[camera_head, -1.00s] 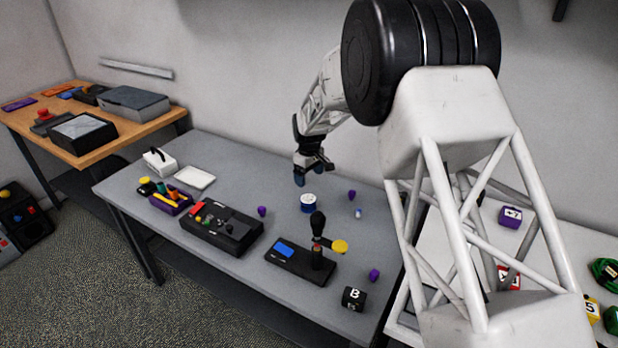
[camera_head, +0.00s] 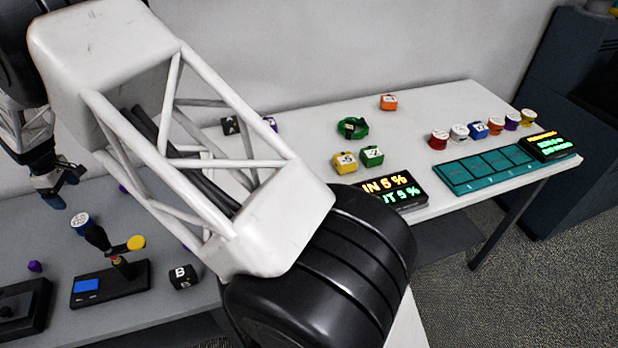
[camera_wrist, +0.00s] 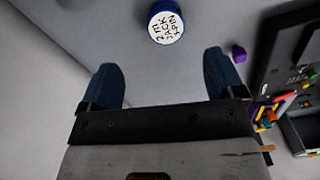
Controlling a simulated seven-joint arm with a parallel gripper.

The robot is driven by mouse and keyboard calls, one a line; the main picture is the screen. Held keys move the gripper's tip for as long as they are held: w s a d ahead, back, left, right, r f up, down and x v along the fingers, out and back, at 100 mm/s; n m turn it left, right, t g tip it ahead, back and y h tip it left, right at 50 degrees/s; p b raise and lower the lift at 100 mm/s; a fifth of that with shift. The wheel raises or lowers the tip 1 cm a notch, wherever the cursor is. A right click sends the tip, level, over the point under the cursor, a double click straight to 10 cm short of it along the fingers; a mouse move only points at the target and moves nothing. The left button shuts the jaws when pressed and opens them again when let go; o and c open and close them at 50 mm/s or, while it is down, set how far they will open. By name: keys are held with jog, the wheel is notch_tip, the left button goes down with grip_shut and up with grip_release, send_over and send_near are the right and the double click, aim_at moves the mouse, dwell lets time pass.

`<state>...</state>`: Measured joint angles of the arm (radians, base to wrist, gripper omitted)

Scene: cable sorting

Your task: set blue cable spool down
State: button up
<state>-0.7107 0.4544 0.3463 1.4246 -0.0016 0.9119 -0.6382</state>
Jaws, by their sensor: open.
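A blue cable spool (camera_head: 80,223) with a white, lettered top stands upright on the grey table. In the wrist view the spool (camera_wrist: 166,24) is beyond my fingertips, centred roughly between them but apart from them. My gripper (camera_head: 55,198) is above the table, up and to the left of the spool in the head view. Its two blue fingers (camera_wrist: 160,82) are spread with nothing between them. Another blue spool (camera_head: 478,130) stands in a row of coloured spools on the white table at right.
A black joystick box (camera_head: 110,287) and a black block marked B (camera_head: 183,277) are near the spool. A purple piece (camera_wrist: 238,53) lies beside it. The white table holds a teal tray (camera_head: 490,170) and a lit display (camera_head: 392,190). My arm hides part of both tables.

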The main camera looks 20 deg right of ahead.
jog(key=s+d+r+m, duration=0.1)
jog(key=d+r+m, duration=0.1)
jog(key=d+r, duration=0.55)
jog(key=d+r+m, duration=0.1)
jog(key=d+r, duration=0.4)
jog(key=d, duration=0.5)
jog(key=s+d+r+m, duration=0.1)
jog(key=s+d+r, duration=0.25)
jog(key=d, duration=0.35)
jog(key=s+d+r+m+t, duration=0.1)
jog(key=s+d+r+m, duration=0.2)
jog(key=d, duration=0.4)
jog(key=s+d+r, duration=0.3)
jog(key=d+r, duration=0.1)
jog(key=d, duration=0.3)
jog(key=s+d+r+m+t, duration=0.1)
jog(key=s+d+r+m, duration=0.1)
jog(key=s+d, duration=0.6)
jog(key=s+d+r+m, duration=0.1)
jog(key=s+d+m, duration=0.2)
jog(key=s+d, duration=0.5)
jog(key=s+d+f+m, duration=0.1)
jog(key=s+d, duration=0.3)
jog(key=s, duration=0.4)
jog(key=s+d+f+m, duration=0.2)
jog(key=s+d, duration=0.2)
jog(key=s, duration=0.4)
jog(key=shift+m+t, duration=0.3)
